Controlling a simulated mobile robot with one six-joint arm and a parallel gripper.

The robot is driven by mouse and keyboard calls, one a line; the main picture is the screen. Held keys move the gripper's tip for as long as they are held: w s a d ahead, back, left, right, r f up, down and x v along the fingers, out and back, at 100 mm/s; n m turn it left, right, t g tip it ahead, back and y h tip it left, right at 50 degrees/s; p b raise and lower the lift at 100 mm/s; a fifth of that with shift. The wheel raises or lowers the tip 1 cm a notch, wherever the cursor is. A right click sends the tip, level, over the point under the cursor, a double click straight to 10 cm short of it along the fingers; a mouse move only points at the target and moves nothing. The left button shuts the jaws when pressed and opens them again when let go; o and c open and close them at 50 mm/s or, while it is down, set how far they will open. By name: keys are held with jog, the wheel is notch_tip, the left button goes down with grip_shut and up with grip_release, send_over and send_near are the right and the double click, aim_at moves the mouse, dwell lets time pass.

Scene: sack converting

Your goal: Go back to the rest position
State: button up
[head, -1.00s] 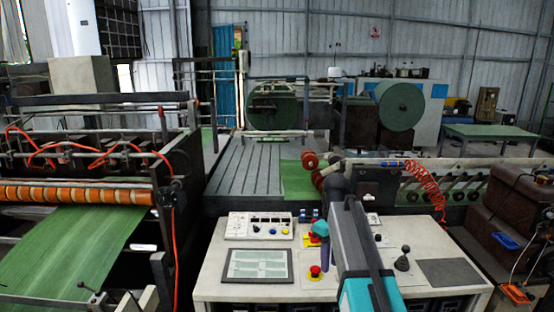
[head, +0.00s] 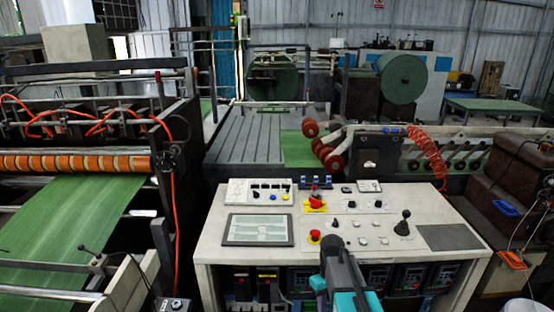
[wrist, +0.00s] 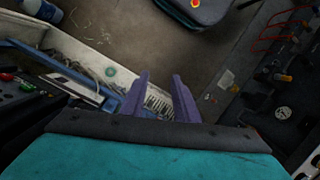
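My gripper (wrist: 160,80) shows in the wrist view as two purple fingers with a gap between them; it is open and empty. It points down past a pale tray-like box toward the floor. In the head view my arm (head: 345,272) stands at the front edge of the control console (head: 212,262), and the fingers cannot be made out there. The console top carries a red switch on a yellow plate (head: 315,204), a red button (head: 315,236) and a screen (head: 258,230). My arm is apart from the switch.
A machine with an orange-banded roller (head: 75,163) and green sheet (head: 60,215) stands left. A black joystick (head: 403,223) rises at the console's right. Brown stepped blocks (head: 500,215) stand at right. In the wrist view, a dark rounded seat-like object (wrist: 195,12) is above the fingers.

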jog(key=s+f+m+g+b, duration=0.3)
jog(key=s+f+m+b, duration=0.2)
jog(key=s+f, duration=2.6)
jog(key=shift+s+d+b, duration=0.15)
jog(key=shift+s+b, duration=0.2)
jog(key=shift+b, duration=0.25)
